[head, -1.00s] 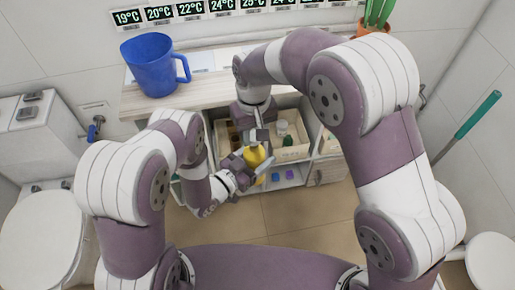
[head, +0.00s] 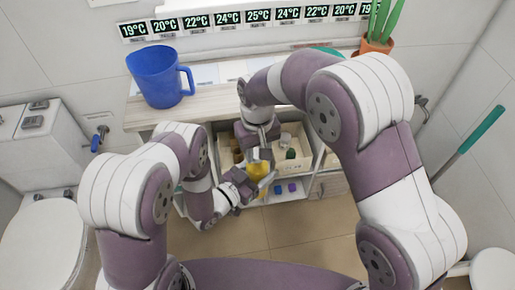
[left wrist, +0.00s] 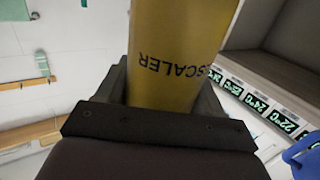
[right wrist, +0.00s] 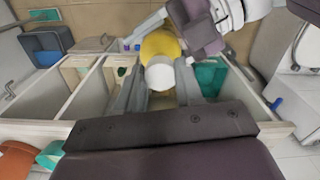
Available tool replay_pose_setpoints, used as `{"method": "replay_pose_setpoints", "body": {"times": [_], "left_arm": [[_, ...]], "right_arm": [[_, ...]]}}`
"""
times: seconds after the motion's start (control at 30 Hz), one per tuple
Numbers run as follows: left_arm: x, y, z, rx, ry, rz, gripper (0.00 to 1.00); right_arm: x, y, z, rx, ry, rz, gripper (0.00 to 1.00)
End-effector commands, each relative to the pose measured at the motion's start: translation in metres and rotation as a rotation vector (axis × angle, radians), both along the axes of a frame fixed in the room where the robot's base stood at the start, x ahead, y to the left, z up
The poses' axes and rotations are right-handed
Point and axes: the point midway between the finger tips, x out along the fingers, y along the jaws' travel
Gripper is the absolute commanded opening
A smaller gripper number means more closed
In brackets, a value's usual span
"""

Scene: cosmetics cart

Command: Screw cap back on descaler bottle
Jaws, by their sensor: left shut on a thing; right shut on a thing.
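The yellow descaler bottle (head: 258,168) is at the front of the cart, partly hidden by my grippers. My left gripper (head: 262,182) is shut around its body; the left wrist view shows the yellow wall with the word DESCALER (left wrist: 172,60) between the fingers. My right gripper (head: 259,152) comes down from above the bottle. In the right wrist view a white cap (right wrist: 160,75) is between the right fingertips (right wrist: 158,82), in line with the bottle's yellow shoulder (right wrist: 160,45). Whether the cap touches the bottle neck is hidden.
An open drawer (head: 308,157) holding small items lies just behind the bottle. A blue pitcher (head: 160,78) stands on the wooden top at the left. A potted plant (head: 376,44) is at the back right. A toilet (head: 45,235) is at the left, with floor in front.

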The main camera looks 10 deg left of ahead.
Motion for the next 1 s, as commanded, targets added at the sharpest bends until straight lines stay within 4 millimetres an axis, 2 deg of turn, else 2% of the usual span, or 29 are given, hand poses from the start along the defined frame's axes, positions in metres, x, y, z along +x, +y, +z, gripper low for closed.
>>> {"method": "replay_pose_setpoints", "body": {"times": [0.77,0.8,0.83,0.93,1.0], "left_arm": [[0.000,0.000,0.001,-0.001,-0.002,0.000,0.12],[0.000,0.000,0.001,-0.001,-0.002,0.000,0.00],[0.000,0.000,0.001,-0.001,-0.002,0.000,0.00],[0.000,0.000,0.000,0.000,-0.001,0.000,0.00],[0.000,0.000,0.000,-0.001,-0.001,0.000,0.00]], "right_arm": [[0.000,0.000,-0.011,0.000,-0.001,-0.001,0.08],[0.000,0.000,-0.011,0.000,-0.001,-0.003,0.08],[0.000,0.000,-0.011,0.001,-0.001,-0.013,0.08],[0.000,0.001,-0.011,0.001,-0.001,-0.145,0.08],[0.000,0.001,-0.012,0.001,0.000,-0.350,0.08]]}}
